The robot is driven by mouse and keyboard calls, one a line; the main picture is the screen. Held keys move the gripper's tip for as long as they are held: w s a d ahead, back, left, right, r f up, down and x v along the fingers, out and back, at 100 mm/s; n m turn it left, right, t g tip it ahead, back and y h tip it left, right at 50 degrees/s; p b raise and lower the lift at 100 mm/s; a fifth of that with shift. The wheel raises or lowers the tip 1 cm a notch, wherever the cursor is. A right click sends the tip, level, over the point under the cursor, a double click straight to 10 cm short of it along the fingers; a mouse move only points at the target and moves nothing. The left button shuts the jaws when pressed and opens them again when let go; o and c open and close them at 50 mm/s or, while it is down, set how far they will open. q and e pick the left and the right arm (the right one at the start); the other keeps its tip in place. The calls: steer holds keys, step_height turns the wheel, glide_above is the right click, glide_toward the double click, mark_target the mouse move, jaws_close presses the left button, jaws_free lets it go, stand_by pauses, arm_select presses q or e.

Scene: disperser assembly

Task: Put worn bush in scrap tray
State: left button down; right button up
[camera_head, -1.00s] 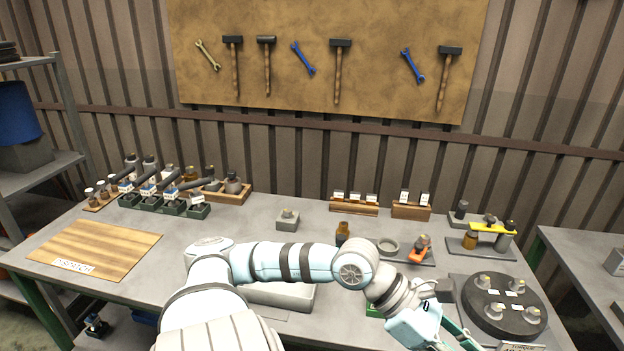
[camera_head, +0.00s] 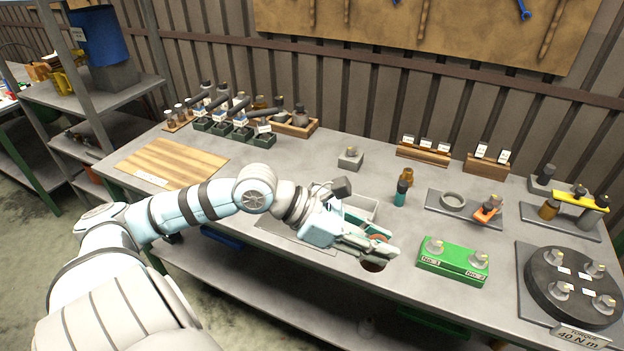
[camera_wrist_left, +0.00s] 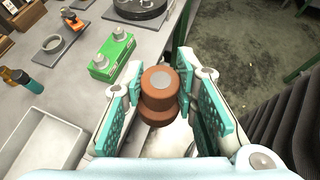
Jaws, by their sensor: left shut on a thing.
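My left gripper (camera_head: 370,246) is over the front edge of the bench, with its teal-padded fingers closed on a reddish-brown worn bush. The bush (camera_wrist_left: 160,92) shows between the fingers in the left wrist view as a spool shape with a grey centre on its end face. A pale grey open tray (camera_head: 362,205) lies just behind the gripper, partly hidden by it in the head view. The tray (camera_wrist_left: 42,142) looks empty at the left of the wrist view, beside the gripper. I cannot read a label on it. My right gripper is not in view.
A green block (camera_head: 452,262) with two metal fittings stands right of the gripper. A teal-and-brown bottle (camera_head: 401,193) stands behind. A dark round plate (camera_head: 572,285) with several fittings is at the far right. A wooden board (camera_head: 172,162) lies at the left.

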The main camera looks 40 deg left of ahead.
arm_select(q)
steer(key=w+a+n+t+y+b, duration=0.5)
steer(key=w+a+n+y+b, duration=0.5)
steer(key=w+a, duration=0.9)
steer(key=shift+h, duration=0.9)
steer(key=f+b, duration=0.1)
steer(key=f, duration=0.5)
steer(key=f+b, duration=0.2)
steer(key=f, duration=0.5)
steer(key=s+a+f+b, duration=0.1)
steer(key=f, duration=0.6)
steer(key=shift+a, duration=0.1)
steer(key=shift+w+a, duration=0.1)
steer(key=shift+f+b, duration=0.2)
steer(key=shift+b, duration=0.15)
steer(key=c, duration=1.3)
jaws_free()
steer(key=shift+r, duration=0.1)
